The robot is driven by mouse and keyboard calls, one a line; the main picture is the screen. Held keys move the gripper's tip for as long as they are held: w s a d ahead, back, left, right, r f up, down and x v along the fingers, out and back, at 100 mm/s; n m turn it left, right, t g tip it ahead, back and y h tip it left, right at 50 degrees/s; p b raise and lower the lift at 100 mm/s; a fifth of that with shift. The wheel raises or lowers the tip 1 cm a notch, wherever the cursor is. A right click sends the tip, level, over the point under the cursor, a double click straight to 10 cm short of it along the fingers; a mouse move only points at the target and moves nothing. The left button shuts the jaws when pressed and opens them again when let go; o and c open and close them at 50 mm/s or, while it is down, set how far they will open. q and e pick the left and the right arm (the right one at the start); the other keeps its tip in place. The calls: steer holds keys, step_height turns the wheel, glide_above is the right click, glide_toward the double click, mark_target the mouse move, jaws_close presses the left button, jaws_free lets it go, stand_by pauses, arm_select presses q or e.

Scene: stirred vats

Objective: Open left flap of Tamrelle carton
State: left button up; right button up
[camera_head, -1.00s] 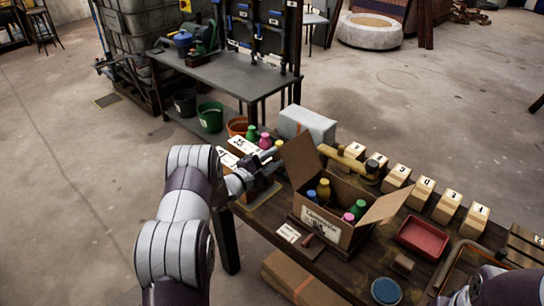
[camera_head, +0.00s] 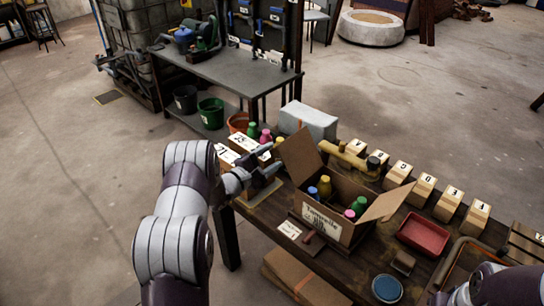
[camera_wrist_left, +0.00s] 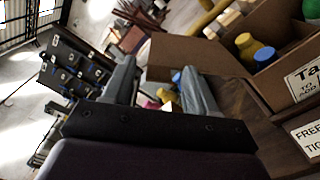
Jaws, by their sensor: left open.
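The Tamrelle carton (camera_head: 322,226) is an open brown box with a white label, standing on the dark workbench. Its left flap (camera_head: 299,155) stands up and leans outward; it also shows in the left wrist view (camera_wrist_left: 188,56). The right flap (camera_head: 387,204) is spread outward. Bottles with yellow, blue, green and pink caps are inside. My left gripper (camera_head: 276,158) is open and empty, just left of the left flap, with a visible gap. Its two fingers (camera_wrist_left: 156,78) are spread in the left wrist view. My right gripper is out of frame.
Small numbered boxes (camera_head: 421,190) line the bench's back edge. A red tray (camera_head: 424,234) and a blue round lid (camera_head: 386,289) lie right of the carton. White-topped boxes (camera_head: 243,146) and capped bottles (camera_head: 265,137) stand close behind my left gripper. A grey-white block (camera_head: 309,121) is behind the flap.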

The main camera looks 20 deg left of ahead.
arm_select(q)
steer(key=b+v, duration=0.1)
steer(key=v, duration=1)
steer(key=shift+s, duration=0.3)
